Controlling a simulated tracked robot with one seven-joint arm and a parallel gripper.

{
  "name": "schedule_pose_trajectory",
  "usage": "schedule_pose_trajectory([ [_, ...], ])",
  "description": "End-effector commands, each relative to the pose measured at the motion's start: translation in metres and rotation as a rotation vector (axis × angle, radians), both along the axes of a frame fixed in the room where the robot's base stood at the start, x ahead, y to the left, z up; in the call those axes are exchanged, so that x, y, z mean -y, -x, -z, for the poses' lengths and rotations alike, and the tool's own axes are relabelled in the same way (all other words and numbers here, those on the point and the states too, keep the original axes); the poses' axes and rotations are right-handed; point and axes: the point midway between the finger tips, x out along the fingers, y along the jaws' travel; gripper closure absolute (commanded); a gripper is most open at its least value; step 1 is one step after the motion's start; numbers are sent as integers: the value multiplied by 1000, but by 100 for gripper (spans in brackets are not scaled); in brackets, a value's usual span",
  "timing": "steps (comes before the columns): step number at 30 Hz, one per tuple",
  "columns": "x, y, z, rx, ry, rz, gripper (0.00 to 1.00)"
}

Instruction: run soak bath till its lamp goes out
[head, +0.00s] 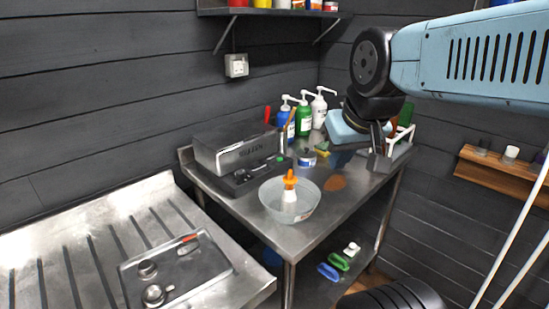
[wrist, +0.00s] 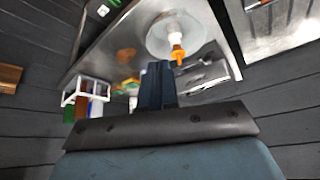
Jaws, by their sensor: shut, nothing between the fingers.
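The likely soak bath is a steel box with dark lettering (head: 240,152), closed on top, at the back left of the steel table. A dark panel (head: 262,172) with small controls runs along its front. A small green spot (head: 280,158) shows at the panel's right end; I cannot tell whether it is a lit lamp. In the wrist view the box is partly seen and blurred (wrist: 205,76). My gripper (head: 378,166) is shut and empty, at the table's right side, to the right of the bath and apart from it. Its shut fingers show in the wrist view (wrist: 158,68).
A clear bowl (head: 270,205) holding an orange-topped bottle (head: 289,190) stands in front of the bath. Pump bottles (head: 304,116) and a light-blue item (head: 345,127) stand behind. A control plate with knobs and a red-tipped lever (head: 175,270) lies on the ribbed drainboard (head: 60,240).

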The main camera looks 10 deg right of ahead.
Motion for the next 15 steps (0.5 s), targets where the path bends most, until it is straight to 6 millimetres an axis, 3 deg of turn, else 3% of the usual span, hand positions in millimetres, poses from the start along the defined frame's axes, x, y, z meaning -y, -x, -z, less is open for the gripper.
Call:
schedule_pose_trajectory([
  [15,-1,-4,-1,2,-5,2,100],
])
